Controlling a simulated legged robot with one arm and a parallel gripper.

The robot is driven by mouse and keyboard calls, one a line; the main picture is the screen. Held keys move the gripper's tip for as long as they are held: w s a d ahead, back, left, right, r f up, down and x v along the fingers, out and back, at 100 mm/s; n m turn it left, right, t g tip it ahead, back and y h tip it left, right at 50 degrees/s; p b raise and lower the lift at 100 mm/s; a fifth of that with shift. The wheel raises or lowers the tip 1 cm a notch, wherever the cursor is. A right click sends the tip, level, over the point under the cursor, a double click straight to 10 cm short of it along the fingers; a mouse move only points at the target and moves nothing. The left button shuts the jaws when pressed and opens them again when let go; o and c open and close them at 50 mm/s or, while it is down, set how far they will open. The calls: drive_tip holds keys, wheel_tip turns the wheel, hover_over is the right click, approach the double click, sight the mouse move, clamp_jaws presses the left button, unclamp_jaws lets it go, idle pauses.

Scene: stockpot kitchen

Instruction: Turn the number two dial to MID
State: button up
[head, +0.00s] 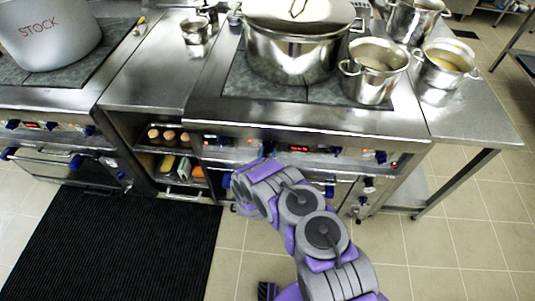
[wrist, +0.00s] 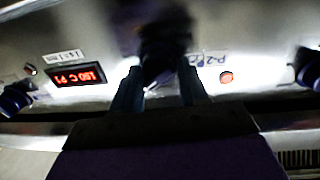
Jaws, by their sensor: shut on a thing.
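A dark dial (wrist: 163,45) sits on the stove's front panel in the wrist view, partly in shadow, beside a label (wrist: 210,59) that seems to read P-2. My gripper (wrist: 160,90) is shut on this dial, one finger on each side of it. Its pointer and any MID mark cannot be made out. In the head view my arm reaches the right stove's front panel (head: 310,140), just below a blue dial (head: 268,148); the fingertips are hidden there.
A red-lit display (wrist: 78,76) and a red lamp (wrist: 226,77) flank the held dial. Other blue dials (wrist: 308,68) (wrist: 14,98) are close on both sides. Pots (head: 295,50) stand on the stove above. A black mat (head: 120,245) lies on the floor at left.

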drive_tip(key=shift+r+p, duration=0.15)
drive_tip(key=shift+p, duration=0.4)
drive_tip(key=shift+r+m+p, duration=0.15)
drive_tip(key=shift+m+p, duration=0.55)
drive_tip(key=shift+p, duration=0.3)
drive_tip(key=m+p, duration=0.2)
drive_tip(key=p, duration=0.1)
drive_tip(key=m+p, duration=0.2)
drive_tip(key=shift+m, duration=0.4)
drive_tip(key=m, duration=0.4)
drive_tip(key=shift+d+f+g+y, duration=0.15)
drive_tip(key=shift+f+g+y, duration=0.15)
drive_tip(key=m+b, duration=0.1)
drive_tip(key=m, duration=0.4)
drive_tip(key=shift+d+f+m, duration=0.1)
drive_tip(key=shift+f+m, duration=0.05)
drive_tip(key=shift+m, duration=0.15)
drive_tip(key=m+b, duration=0.2)
drive_tip(key=m, duration=0.2)
drive_tip(key=shift+f+m+y, duration=0.1)
drive_tip(key=shift+m+y, duration=0.2)
drive_tip(key=shift+y, duration=0.1)
drive_tip(key=shift+s+d+f, duration=0.1)
